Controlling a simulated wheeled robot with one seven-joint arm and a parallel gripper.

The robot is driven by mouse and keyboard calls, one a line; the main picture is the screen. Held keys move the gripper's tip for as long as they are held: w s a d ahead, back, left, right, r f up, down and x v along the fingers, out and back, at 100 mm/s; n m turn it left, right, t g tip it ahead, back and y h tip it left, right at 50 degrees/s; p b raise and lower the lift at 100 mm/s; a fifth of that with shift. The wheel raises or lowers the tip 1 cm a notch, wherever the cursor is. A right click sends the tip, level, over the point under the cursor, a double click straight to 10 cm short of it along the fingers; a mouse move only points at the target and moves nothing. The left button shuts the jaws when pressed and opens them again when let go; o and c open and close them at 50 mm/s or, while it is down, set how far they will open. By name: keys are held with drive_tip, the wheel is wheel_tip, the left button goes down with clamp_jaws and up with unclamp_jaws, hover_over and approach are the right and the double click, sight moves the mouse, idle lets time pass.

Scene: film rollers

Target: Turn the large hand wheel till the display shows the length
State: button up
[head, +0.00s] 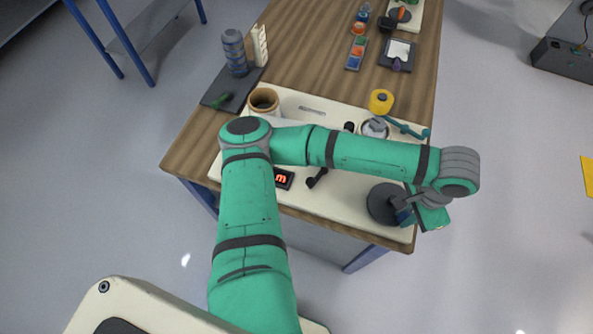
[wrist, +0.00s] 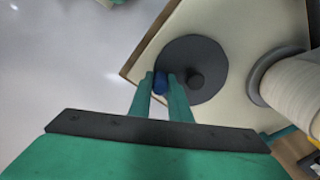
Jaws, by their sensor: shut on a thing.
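The large hand wheel (head: 380,204) is a dark grey disc on the front right corner of the cream panel. It also shows in the wrist view (wrist: 208,60), with a dark hub (wrist: 195,80) and a blue handle (wrist: 161,83) near its rim. My gripper (wrist: 163,90) is shut on the blue handle, a green finger on each side of it. In the head view my gripper (head: 408,211) is at the wheel's right edge. The display (head: 284,178) shows a red "m"; my arm hides the rest of its reading.
A tan roll (head: 264,101) stands at the panel's back left and a yellow-topped part (head: 381,102) at its back right. A black lever (head: 317,178) lies left of the wheel. A pale spool (wrist: 290,80) is close right of the wheel in the wrist view.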

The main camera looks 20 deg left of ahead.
drive_tip(key=shift+w+d+f, duration=0.1)
drive_tip(key=shift+w+d, duration=0.35)
drive_tip(key=shift+w, duration=0.15)
drive_tip(key=o, duration=0.9)
drive_tip(key=shift+a, duration=0.1)
drive_tip(key=o, duration=0.7)
drive_tip(key=shift+o, duration=0.2)
drive_tip(key=shift+a, duration=0.1)
drive_tip(key=shift+s, duration=0.1)
drive_tip(key=shift+r, duration=3.55)
